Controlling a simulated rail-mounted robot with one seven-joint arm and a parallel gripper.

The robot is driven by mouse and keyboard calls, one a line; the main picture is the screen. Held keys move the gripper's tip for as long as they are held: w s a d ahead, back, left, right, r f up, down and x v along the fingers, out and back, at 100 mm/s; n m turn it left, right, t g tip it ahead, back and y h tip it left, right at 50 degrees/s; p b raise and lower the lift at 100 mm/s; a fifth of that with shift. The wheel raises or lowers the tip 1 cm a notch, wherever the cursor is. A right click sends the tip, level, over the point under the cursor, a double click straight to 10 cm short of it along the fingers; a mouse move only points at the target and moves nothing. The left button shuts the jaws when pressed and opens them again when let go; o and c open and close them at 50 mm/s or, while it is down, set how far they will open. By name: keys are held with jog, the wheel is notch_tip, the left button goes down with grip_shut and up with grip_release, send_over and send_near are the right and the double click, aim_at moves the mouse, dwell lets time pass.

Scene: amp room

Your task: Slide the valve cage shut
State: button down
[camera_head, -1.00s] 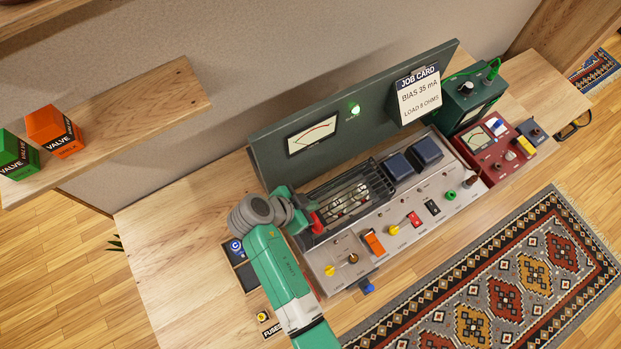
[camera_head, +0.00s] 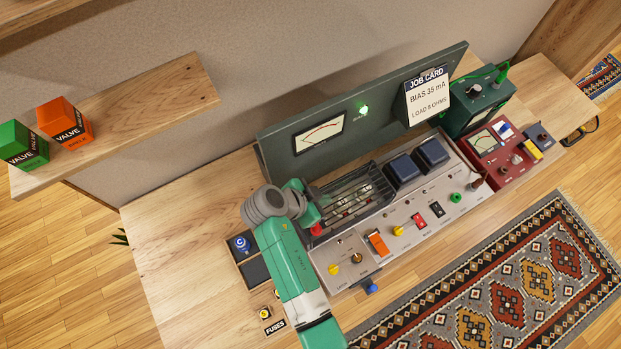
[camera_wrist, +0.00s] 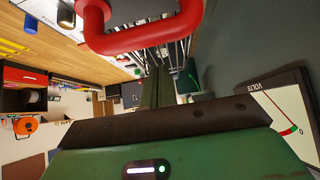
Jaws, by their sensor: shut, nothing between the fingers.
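The valve cage (camera_head: 368,184) is a dark barred frame over glowing valves, left of two dark blue blocks on the amp. Its red handle (camera_head: 316,230) shows at the left end, partly hidden by my gripper. In the wrist view the red handle (camera_wrist: 150,38) crosses the top, close to the camera, with the cage bars behind it. My gripper (camera_head: 313,214) is at the cage's left end beside the handle. Its fingers (camera_wrist: 150,88) are together and empty in the wrist view. I cannot tell whether they touch the handle.
The amp's front panel (camera_head: 343,249) carries knobs and switches below the cage. A tall green meter panel (camera_head: 290,145) stands behind it. A small tray (camera_head: 255,269) and a fuse box (camera_head: 272,313) lie left of the amp. The bench (camera_head: 180,240) farther left is clear.

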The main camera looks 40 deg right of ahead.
jog(key=v, duration=1)
